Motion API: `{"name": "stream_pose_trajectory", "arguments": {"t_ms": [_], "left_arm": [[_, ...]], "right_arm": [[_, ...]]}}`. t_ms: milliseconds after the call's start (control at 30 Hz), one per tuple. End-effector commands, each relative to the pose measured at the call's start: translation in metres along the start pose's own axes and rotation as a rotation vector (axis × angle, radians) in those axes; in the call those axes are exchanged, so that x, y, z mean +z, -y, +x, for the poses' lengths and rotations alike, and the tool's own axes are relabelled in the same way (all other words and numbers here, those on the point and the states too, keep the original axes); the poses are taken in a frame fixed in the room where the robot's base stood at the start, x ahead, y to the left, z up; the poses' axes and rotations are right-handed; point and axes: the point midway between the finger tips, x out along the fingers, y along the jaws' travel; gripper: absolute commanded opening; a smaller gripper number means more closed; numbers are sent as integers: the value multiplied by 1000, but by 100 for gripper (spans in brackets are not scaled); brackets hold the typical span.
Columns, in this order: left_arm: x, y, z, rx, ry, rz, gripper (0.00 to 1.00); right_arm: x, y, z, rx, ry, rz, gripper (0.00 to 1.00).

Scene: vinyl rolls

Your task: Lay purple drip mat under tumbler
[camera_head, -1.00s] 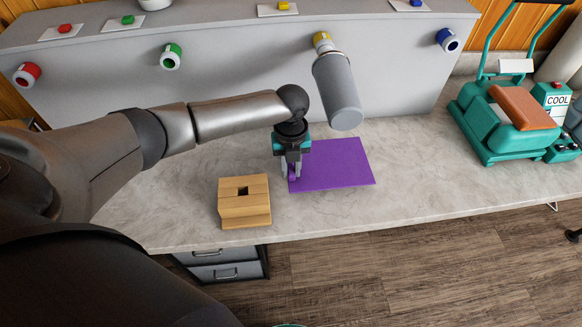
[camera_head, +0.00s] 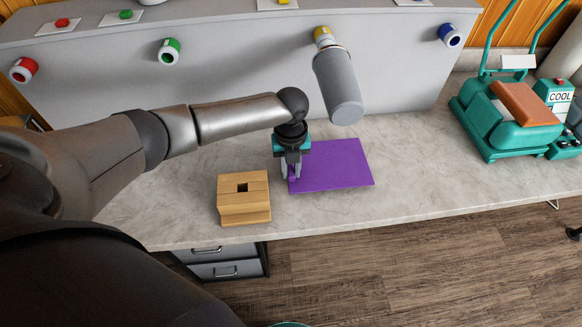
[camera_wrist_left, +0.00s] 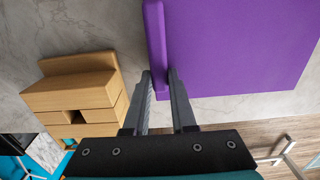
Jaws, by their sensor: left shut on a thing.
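The purple drip mat (camera_head: 338,166) lies flat on or very near the counter; I cannot tell if it touches all over. It also shows in the wrist view (camera_wrist_left: 240,45), with a raised purple strip along its left edge. My left gripper (camera_head: 291,174) is shut on that strip, its two fingers (camera_wrist_left: 161,78) on either side of it. The grey tumbler (camera_head: 339,88) is tilted, its upper end at the yellow-ringed fixture on the grey panel. Its lower end is over the area behind the mat's far edge in the picture. My right gripper is not in view.
A wooden block with a square hole (camera_head: 244,200) stands just left of the mat. A teal machine (camera_head: 508,120) stands at the right. Red (camera_head: 24,70), green (camera_head: 169,52) and blue (camera_head: 448,36) fixtures line the panel (camera_head: 240,70). The counter right of the mat is clear.

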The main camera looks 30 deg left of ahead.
Motion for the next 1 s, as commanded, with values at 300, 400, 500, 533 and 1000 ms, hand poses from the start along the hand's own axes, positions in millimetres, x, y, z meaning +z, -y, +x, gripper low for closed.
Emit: {"name": "stream_pose_trajectory", "arguments": {"t_ms": [300,400,500,533,1000], "left_arm": [[0,0,3,-1,1,0,0],[0,0,3,-1,1,0,0],[0,0,4,-1,1,0,0],[0,0,4,-1,1,0,0],[0,1,17,-2,1,1,0]], "right_arm": [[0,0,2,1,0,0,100],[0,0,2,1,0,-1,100],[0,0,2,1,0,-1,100],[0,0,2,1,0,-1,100],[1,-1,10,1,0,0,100]]}}
